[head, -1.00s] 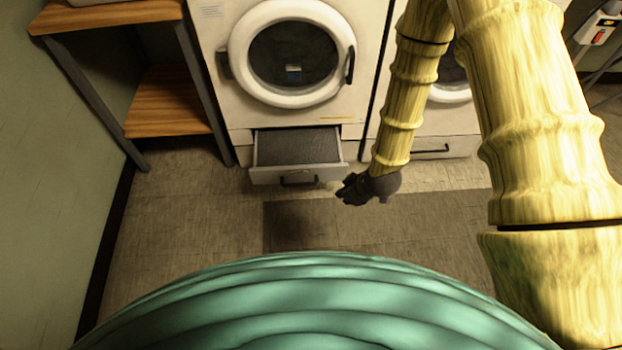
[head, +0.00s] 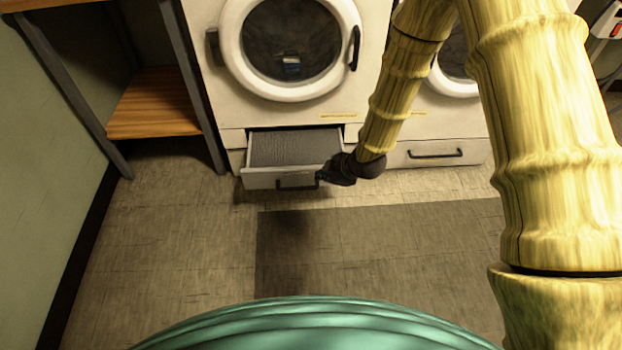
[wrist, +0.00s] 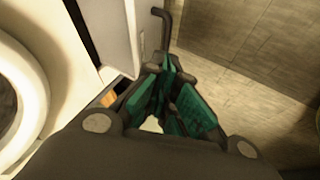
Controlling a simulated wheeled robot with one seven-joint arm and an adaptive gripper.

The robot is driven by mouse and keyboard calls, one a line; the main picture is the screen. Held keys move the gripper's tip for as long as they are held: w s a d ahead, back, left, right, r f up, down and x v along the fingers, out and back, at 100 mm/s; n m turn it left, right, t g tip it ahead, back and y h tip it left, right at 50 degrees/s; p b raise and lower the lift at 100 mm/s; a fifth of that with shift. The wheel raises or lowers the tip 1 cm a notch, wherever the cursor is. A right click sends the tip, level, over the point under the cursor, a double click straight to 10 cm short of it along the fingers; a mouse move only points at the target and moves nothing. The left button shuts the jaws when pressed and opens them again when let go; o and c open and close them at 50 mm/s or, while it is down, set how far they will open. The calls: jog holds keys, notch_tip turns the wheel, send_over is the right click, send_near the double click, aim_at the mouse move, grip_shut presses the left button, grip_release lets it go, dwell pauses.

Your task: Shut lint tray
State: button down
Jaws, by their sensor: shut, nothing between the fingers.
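The lint tray (head: 294,148) is a grey-lined drawer at the foot of the left white machine, and it stands partly pulled out. Its pale front panel (head: 262,182) carries a dark bar handle (head: 297,183). My gripper (head: 325,174) is shut and empty at the right end of the tray front, close by the handle. In the wrist view my gripper's green-padded fingers (wrist: 165,75) are together beside the tray's front panel (wrist: 118,35), with the dark handle (wrist: 163,28) just beyond the tips. I cannot tell whether they touch the tray.
The left machine's round door (head: 291,42) is closed above the tray. A second machine's tray (head: 440,152) is closed to the right. A wooden shelf unit (head: 155,103) stands at the left by the wall. The floor (head: 180,240) in front is clear.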

jog(key=b, duration=0.5)
send_near(305, 173)
jog(key=f, duration=0.1)
jog(key=a+f, duration=0.1)
jog(key=f, duration=0.2)
jog(key=shift+w+a, duration=0.35)
jog(key=shift+a, duration=0.05)
jog(key=shift+w+r, duration=0.1)
jog(key=shift+w, duration=0.7)
